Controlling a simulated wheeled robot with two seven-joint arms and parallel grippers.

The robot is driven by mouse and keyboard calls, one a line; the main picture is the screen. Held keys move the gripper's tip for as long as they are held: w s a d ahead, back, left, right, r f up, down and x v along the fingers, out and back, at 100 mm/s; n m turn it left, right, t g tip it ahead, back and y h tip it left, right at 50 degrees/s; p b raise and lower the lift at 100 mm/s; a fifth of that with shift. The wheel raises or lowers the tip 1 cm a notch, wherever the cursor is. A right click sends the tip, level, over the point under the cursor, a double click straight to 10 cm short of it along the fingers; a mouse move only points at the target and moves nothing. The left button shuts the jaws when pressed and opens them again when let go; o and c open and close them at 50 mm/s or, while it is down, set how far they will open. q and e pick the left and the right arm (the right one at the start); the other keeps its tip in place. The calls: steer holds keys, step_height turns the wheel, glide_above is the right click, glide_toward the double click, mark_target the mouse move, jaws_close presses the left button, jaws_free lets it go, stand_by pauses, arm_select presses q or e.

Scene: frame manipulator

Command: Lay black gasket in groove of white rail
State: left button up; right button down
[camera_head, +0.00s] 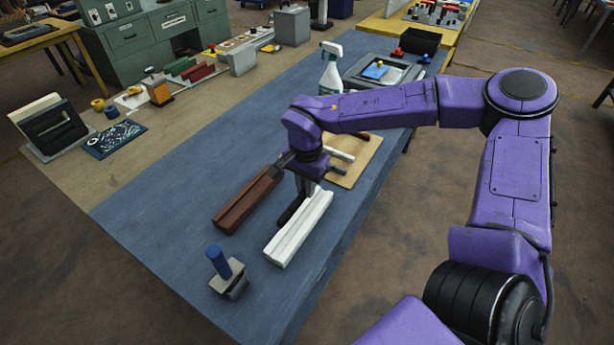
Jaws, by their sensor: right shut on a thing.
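The white rail (297,232) lies lengthwise on the blue mat near the front of the bench, its long groove facing up. My right gripper (301,188) points down over the far end of the white rail and is shut on a dark strip, which looks like the black gasket (289,211). The strip shows just left of the rail, between it and the brown rail, and is partly hidden by the gripper. I cannot tell whether it touches the white rail. My left gripper is not in view.
A brown rail (246,200) lies left of the white rail. A blue-handled tool (227,273) stands in front. A wooden board (360,165) with strips lies behind the gripper, and a spray bottle (331,70) stands farther back. The blue mat (165,200) is clear at left.

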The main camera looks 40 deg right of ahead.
step_height(320, 180, down, 4)
steer(key=b, duration=0.4)
steer(key=shift+w+f, duration=0.1)
steer(key=shift+f, duration=0.1)
steer(key=shift+w+a+f+b, duration=0.1)
steer(key=shift+w+f+b, duration=0.15)
steer(key=shift+f+b, duration=0.9)
steer(key=shift+w+f, duration=0.1)
steer(key=shift+f, duration=0.5)
steer(key=shift+s+f, duration=0.2)
steer(key=shift+f, duration=0.4)
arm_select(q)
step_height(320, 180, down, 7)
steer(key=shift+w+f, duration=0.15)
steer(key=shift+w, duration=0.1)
arm_select(e)
steer(key=shift+w+f, duration=0.1)
steer(key=shift+f, duration=0.05)
